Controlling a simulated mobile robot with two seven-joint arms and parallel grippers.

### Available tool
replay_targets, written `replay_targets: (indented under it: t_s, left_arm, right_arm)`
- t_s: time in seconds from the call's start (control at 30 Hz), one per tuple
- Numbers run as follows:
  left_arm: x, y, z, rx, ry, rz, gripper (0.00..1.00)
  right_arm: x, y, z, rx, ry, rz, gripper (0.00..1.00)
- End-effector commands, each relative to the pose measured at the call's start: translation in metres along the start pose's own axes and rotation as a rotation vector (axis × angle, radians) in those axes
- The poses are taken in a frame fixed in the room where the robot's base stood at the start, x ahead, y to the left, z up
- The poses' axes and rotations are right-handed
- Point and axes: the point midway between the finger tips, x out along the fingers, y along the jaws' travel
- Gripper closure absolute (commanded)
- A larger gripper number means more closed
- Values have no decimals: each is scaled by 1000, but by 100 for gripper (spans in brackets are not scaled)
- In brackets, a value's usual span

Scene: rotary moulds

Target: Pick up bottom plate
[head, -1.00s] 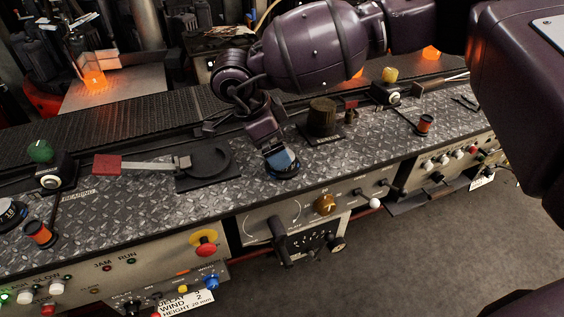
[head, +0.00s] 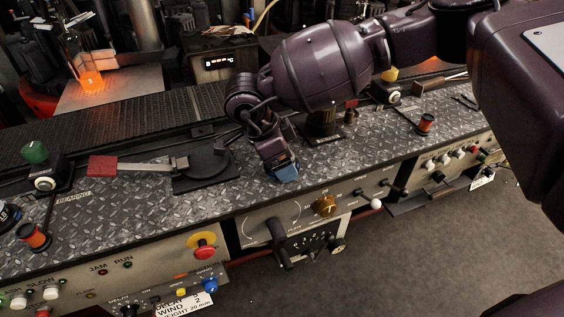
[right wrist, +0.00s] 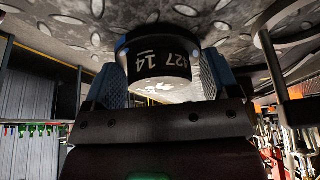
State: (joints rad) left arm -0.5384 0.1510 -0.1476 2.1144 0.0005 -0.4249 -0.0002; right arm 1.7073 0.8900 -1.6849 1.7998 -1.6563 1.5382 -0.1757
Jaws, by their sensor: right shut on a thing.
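The bottom plate (right wrist: 158,64), a short dark round piece with white numbers on its side, sits between the fingers of my right gripper in the right wrist view. A finger presses on each side of it. In the head view my right gripper (head: 284,176) points down over the front part of the patterned metal bench top. There the gripper hides the plate, and I cannot tell whether the plate touches the bench. My left gripper is not in view.
A black round mould base (head: 207,160) with a red-handled bar (head: 130,166) is left of the gripper. A dark cylinder (head: 322,125) stands close behind it. The diamond-patterned bench top (head: 120,215) is mostly clear at front left. Knobs and buttons line the front panel.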

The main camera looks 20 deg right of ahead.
Motion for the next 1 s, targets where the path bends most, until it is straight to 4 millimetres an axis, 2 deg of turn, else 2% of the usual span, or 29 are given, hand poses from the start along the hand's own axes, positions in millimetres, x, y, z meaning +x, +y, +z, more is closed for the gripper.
replay_targets:
  t_s: [0.03, 0.17, 0.43, 0.57, 0.77, 1.0]
  left_arm:
    - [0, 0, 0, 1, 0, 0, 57]
    - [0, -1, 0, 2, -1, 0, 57]
    - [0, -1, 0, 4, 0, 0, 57]
    - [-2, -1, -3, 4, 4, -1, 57]
    - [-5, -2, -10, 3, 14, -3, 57]
    - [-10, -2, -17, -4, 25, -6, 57]
  right_arm:
    - [0, 0, 0, 0, 0, 0, 52]
    - [0, 0, 0, 0, 0, 0, 72]
    - [-2, 0, -1, 1, -1, -2, 72]
    - [-12, -1, -4, 3, -1, -4, 72]
    - [-44, -1, -18, 4, -2, -8, 72]
    - [-97, -1, -40, 4, -3, -10, 72]
